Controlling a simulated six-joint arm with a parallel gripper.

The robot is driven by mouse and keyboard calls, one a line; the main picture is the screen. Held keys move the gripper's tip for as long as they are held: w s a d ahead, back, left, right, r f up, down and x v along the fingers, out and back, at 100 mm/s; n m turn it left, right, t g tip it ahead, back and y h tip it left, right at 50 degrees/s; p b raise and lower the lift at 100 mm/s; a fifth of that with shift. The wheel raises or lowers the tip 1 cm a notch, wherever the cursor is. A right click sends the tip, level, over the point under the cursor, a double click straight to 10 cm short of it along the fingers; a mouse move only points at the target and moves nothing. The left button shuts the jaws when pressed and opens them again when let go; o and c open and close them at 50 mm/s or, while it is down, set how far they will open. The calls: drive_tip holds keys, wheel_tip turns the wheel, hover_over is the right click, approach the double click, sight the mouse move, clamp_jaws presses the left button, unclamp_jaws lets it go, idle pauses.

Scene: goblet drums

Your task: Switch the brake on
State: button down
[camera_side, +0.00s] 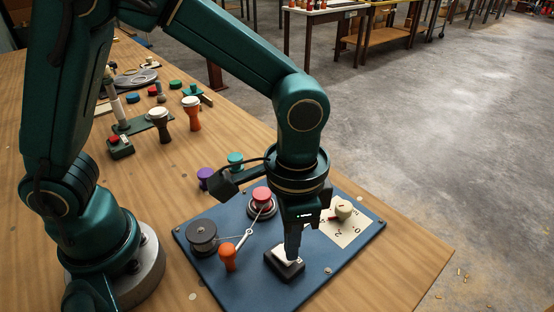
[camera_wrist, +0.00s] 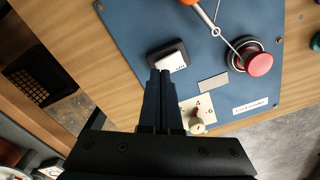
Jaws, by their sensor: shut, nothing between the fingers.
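A rocker switch with a white face and black housing (camera_side: 289,273) sits on the blue panel (camera_side: 318,255). It also shows in the wrist view (camera_wrist: 173,61), with small marks on its face too small to read. I cannot tell which way the rocker is tilted. My gripper (camera_side: 292,256) is shut and empty, pointing down at the switch. In the wrist view its fingertips (camera_wrist: 163,75) are at the near edge of the white face. Whether they touch it I cannot tell. In the side view the fingers hide part of the switch.
The panel also bears a cream knob (camera_side: 343,208) on a numbered card, a red button (camera_side: 262,193), an orange-handled lever (camera_side: 228,257) and a dark spool (camera_side: 202,233). Purple (camera_side: 205,177) and teal (camera_side: 235,159) pieces stand behind. Small goblet drums (camera_side: 193,113) stand farther back.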

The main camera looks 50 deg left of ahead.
drive_tip(key=shift+f, duration=0.9)
idle(0.3)
drive_tip(key=shift+r, duration=3.5)
drive_tip(key=a+r+n+t, duration=0.3)
drive_tip(key=a+r+n, duration=0.1)
drive_tip(key=a+r, duration=0.4)
drive_tip(key=s+a+f+n+t, duration=0.2)
drive_tip(key=s+a+f, duration=0.1)
drive_tip(key=s+a, duration=0.3)
drive_tip(key=shift+f+t, duration=0.2)
drive_tip(key=shift+t, duration=0.1)
